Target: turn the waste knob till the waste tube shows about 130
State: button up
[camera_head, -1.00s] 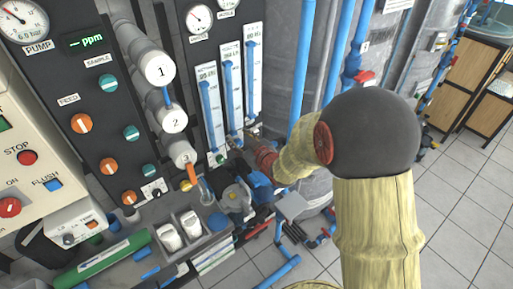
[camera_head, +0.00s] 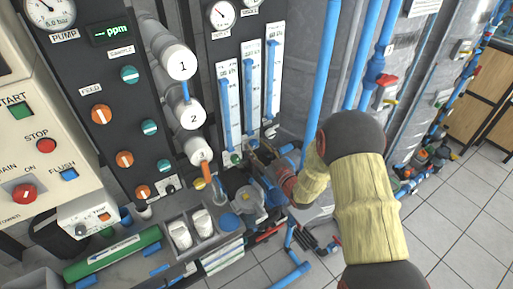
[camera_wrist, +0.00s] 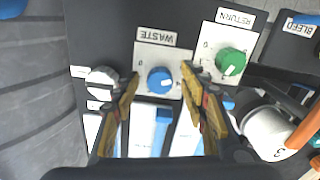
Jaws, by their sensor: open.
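The blue waste knob (camera_wrist: 160,80) sits on a white plate under the WASTE label (camera_wrist: 157,37) in the wrist view. My gripper (camera_wrist: 160,74) is open, one finger on each side of the knob, with a gap on both sides. I cannot tell whether the fingertips reach knob depth. In the head view my gripper (camera_head: 263,154) is at the foot of the tubes, small and partly hiding the knobs. The waste tube (camera_head: 249,88), the middle of three, holds a tall blue column. Its scale is too small to read.
The green return knob (camera_wrist: 230,62) is close beside one finger, and a white knob (camera_wrist: 102,80) is close beside the other. A white cylinder marked 3 (camera_wrist: 270,132) and an orange pipe are at the wrist view's right. Blue pipes (camera_head: 322,70) stand right of the tubes.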

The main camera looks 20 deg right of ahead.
jog(key=shift+w+a, duration=0.15)
jog(key=shift+w, duration=0.4)
jog(key=c, duration=1.1)
grip_shut()
